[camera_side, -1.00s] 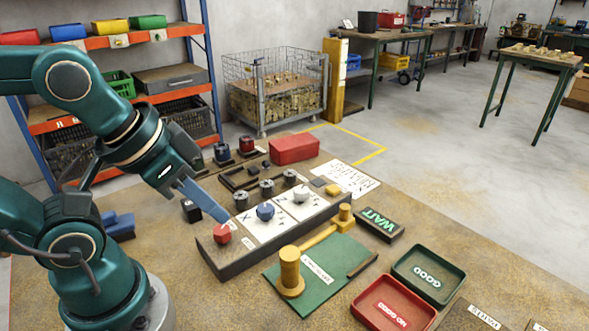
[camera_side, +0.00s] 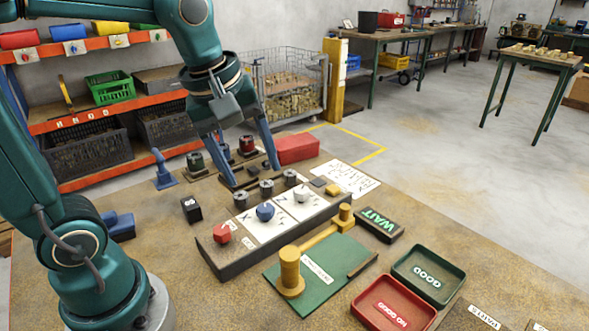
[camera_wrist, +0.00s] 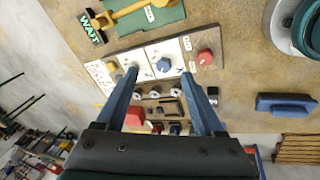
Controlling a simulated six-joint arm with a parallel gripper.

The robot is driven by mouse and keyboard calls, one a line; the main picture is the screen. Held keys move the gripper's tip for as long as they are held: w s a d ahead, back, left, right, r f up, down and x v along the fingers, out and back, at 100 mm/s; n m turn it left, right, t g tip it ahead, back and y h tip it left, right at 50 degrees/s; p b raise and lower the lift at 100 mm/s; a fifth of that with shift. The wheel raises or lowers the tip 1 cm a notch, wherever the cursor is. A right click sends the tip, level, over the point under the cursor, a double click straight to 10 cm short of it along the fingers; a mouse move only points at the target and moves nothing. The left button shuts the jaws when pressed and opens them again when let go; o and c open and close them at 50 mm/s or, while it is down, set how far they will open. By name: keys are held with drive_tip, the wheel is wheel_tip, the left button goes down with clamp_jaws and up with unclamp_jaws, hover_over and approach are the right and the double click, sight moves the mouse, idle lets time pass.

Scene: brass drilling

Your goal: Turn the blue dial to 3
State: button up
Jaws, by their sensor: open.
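The blue dial (camera_side: 265,212) sits on a white card on a dark panel, between a red knob (camera_side: 222,233) and a white-grey dial (camera_side: 301,194). In the wrist view the blue dial (camera_wrist: 163,65) shows beyond the fingertips, and the marks on its card are too small to read. My gripper (camera_side: 247,178) is open and empty, fingers spread and pointing down. It is above the area behind the panel, apart from the blue dial. In the wrist view my gripper (camera_wrist: 160,75) has its two blue fingers wide apart.
Several small dark cylinders (camera_side: 266,188) and a red box (camera_side: 295,149) lie behind the panel. A yellow mallet-like tool (camera_side: 290,272) lies on a green mat in front. A WAIT sign (camera_side: 379,224) and GOOD (camera_side: 428,275) and NO GOOD (camera_side: 393,305) trays stand to the right.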

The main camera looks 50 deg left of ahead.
sight(265, 208)
drive_tip(key=w+a+f+n+g, duration=0.1)
drive_tip(key=f, duration=0.1)
drive_tip(key=w+a+f+n+g, duration=0.1)
drive_tip(key=w+a+f+n, duration=0.1)
drive_tip(key=w+a+f+n+g, duration=0.1)
drive_tip(key=w+f, duration=0.1)
drive_tip(key=f, duration=0.1)
drive_tip(key=shift+w+a+f+n, duration=0.1)
drive_tip(key=shift+w+a+n, duration=0.1)
drive_tip(key=shift+n, duration=0.2)
drive_tip(key=shift+s+a+f, duration=0.1)
drive_tip(key=shift+s+f, duration=0.05)
drive_tip(key=shift+f, duration=2.6)
clamp_jaws()
